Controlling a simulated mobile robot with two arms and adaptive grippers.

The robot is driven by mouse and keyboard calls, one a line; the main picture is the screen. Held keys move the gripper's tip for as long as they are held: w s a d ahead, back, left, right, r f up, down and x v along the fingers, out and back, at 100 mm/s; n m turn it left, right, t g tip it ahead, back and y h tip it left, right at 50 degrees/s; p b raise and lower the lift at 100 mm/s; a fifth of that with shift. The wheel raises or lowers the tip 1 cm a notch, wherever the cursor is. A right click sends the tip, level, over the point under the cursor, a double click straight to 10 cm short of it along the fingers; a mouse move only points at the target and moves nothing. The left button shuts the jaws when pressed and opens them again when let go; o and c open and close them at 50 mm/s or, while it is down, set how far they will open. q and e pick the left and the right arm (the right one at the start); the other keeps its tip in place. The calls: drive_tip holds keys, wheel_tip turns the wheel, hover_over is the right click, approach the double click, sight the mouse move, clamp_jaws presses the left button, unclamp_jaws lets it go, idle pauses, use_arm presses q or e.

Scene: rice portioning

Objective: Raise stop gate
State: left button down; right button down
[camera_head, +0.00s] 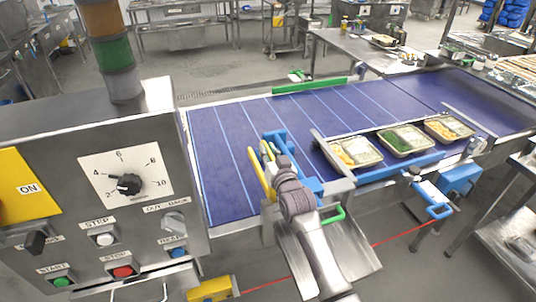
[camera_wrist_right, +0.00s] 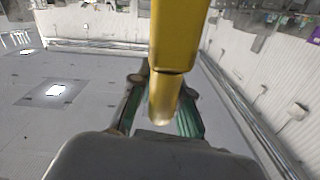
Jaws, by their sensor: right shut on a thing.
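My right gripper (camera_head: 269,158) reaches up from the lower middle of the head view to the near edge of the blue conveyor belt (camera_head: 225,150). It is shut on a yellow bar (camera_head: 267,178), which looks like part of the stop gate. In the right wrist view the yellow bar (camera_wrist_right: 178,45) runs down between the green-sided fingers of the right gripper (camera_wrist_right: 162,105). A blue bracket (camera_head: 280,141) stands over the belt beside the gripper. The gripper and wrist hide part of the gate, so its exact height is unclear. My left gripper is not in view.
Several filled food trays (camera_head: 356,151) stand in a row on the belt, right of the gripper, along a metal rail. A control panel (camera_head: 125,187) with a dial and buttons fills the left front. A green handle (camera_head: 334,214) is close to my right wrist. The belt's left part is empty.

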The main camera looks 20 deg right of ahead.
drive_tip(key=shift+w+r, duration=0.1)
drive_tip(key=shift+r, duration=0.25)
drive_tip(key=c, duration=1.3)
unclamp_jaws()
drive_tip(key=shift+o, duration=0.8)
drive_tip(key=shift+f, duration=0.1)
drive_tip(key=s, duration=1.2)
drive_tip(key=shift+d, duration=0.2)
drive_tip(key=shift+s+f, duration=0.1)
